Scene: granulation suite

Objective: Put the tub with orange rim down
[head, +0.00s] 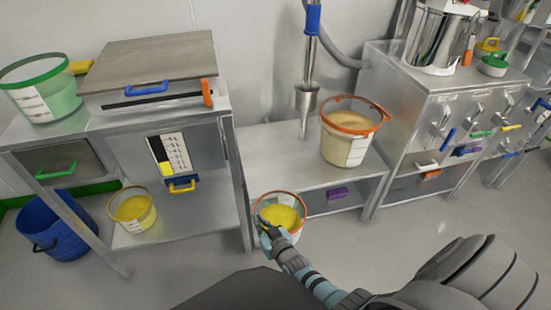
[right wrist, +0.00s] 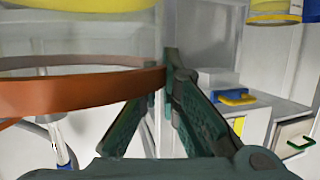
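A clear tub with an orange rim (head: 302,205) and yellow contents is in front of the low bench in the head view. My right gripper (head: 268,230) is at the near left side of this tub. In the right wrist view the orange rim (right wrist: 80,92) runs in between the fingers of my right gripper (right wrist: 168,78), which are closed on it. The tub's underside is hidden, so I cannot tell how high it is. A larger tub with an orange rim (head: 345,150) and pale tan contents stands on the low bench. My left gripper is not in view.
The low steel bench (head: 285,165) has free top surface left of the larger tub, below a steel funnel pipe (head: 306,100). A yellow-rimmed tub (head: 133,210) stands on the left table's lower shelf. A green-rimmed tub (head: 45,95) and a blue bucket (head: 55,228) are at left.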

